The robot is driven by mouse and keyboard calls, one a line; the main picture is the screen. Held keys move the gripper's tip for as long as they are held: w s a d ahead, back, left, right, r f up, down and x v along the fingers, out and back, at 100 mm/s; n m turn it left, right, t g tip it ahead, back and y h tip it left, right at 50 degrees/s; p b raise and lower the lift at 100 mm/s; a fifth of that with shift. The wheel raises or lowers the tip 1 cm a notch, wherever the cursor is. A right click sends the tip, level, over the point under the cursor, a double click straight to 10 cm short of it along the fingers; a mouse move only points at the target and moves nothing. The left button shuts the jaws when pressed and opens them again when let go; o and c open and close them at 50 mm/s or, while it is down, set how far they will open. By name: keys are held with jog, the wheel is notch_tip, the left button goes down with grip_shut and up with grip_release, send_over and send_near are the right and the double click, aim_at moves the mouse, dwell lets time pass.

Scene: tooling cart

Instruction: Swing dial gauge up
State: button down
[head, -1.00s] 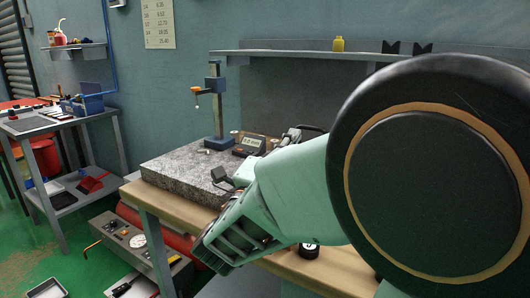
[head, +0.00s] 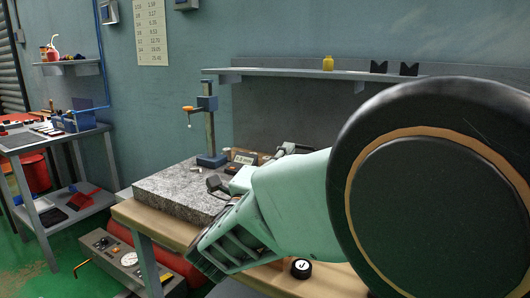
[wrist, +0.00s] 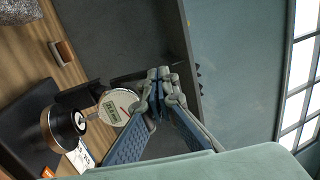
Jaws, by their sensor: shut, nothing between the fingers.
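A round, pale gauge with a small digital display (wrist: 118,106) shows in the wrist view, just left of my gripper. A short stem joins it to a dark round piece with a copper-coloured band (wrist: 64,127). My gripper (wrist: 160,75) is shut, with its fingertips together and nothing between them. The fingertips appear beside the gauge; I cannot tell whether they touch it. In the head view, a blue stand (head: 209,130) with an orange-tipped arm stands upright on a granite plate (head: 165,190). My arm hides much of the bench there, and I cannot make out the fingertips clearly.
A wall shelf (head: 280,72) runs behind the bench. A small digital device (head: 243,158) sits on the plate near the stand. A black round object (head: 301,267) lies near the bench front. A grey side cart (head: 50,137) stands at left, with green floor between.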

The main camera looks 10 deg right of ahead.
jog(key=shift+r, duration=0.25)
jog(key=w+r+g+p, duration=0.1)
jog(key=p, duration=0.1)
jog(key=w+d+r+g+y+p, duration=0.1)
jog(key=p, duration=0.2)
jog(key=w+d+r+g+p, duration=0.1)
jog(key=r+p, duration=0.1)
jog(key=p, duration=0.1)
jog(key=shift+d+r+y, duration=0.1)
jog(key=shift+y, duration=0.2)
jog(key=w+d+g+y+p, duration=0.2)
jog(key=w+d+p, duration=0.3)
jog(key=p, duration=0.7)
jog(key=w+d+r+g+y+p, duration=0.1)
jog(key=w+d+g+p, duration=0.2)
jog(key=w+d+p, duration=0.2)
jog(key=shift+w+y+p, duration=0.4)
jog(key=shift+w+p, duration=1.4)
jog(key=shift+p, duration=1.55)
